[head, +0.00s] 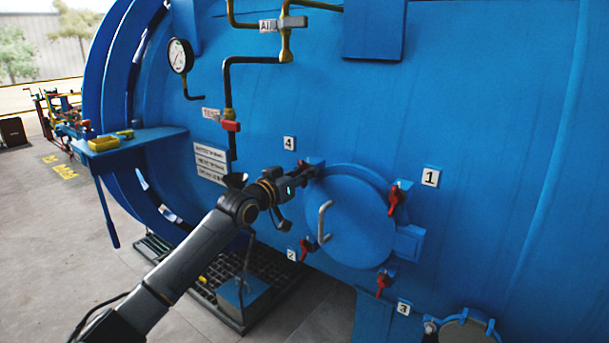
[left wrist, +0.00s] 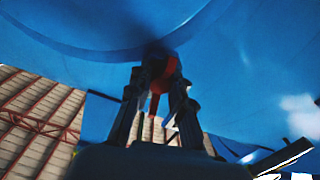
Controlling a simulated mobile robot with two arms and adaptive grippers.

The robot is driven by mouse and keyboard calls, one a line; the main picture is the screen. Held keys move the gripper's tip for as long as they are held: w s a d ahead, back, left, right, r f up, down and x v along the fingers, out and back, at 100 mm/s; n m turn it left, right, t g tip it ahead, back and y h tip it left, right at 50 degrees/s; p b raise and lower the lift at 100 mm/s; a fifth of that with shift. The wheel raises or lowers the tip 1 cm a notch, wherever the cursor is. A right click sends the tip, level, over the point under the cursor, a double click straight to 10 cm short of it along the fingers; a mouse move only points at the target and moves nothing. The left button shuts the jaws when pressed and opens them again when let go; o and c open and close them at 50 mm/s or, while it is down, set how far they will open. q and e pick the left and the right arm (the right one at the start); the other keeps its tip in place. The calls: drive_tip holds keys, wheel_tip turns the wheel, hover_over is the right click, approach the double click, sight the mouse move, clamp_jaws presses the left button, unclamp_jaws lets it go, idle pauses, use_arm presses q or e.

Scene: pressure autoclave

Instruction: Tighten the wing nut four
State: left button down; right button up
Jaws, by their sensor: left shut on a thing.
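The round blue hatch door (head: 352,218) with a grey handle (head: 323,222) lies against the blue vessel. My left gripper (head: 308,172) is at the hatch's upper left edge, just below the label 4 (head: 289,143). In the left wrist view the red wing nut (left wrist: 163,75) shows between the two dark fingers (left wrist: 158,100). The other red wing nuts sit around the rim: one (head: 394,198), two (head: 306,246) and three (head: 383,282). My right gripper is not in view.
The pressure gauge (head: 180,56) and the dark pipe (head: 227,85) with a red valve handle (head: 231,126) are above left. A blue side shelf (head: 150,136) holds a yellow tray (head: 103,143). A floor grating (head: 240,310) lies below my left arm.

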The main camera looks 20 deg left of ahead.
use_arm(q)
drive_tip(key=shift+f+m, duration=0.15)
drive_tip(key=shift+m, duration=0.65)
drive_tip(key=c, duration=1.2)
unclamp_jaws()
drive_tip(key=v, duration=1.2)
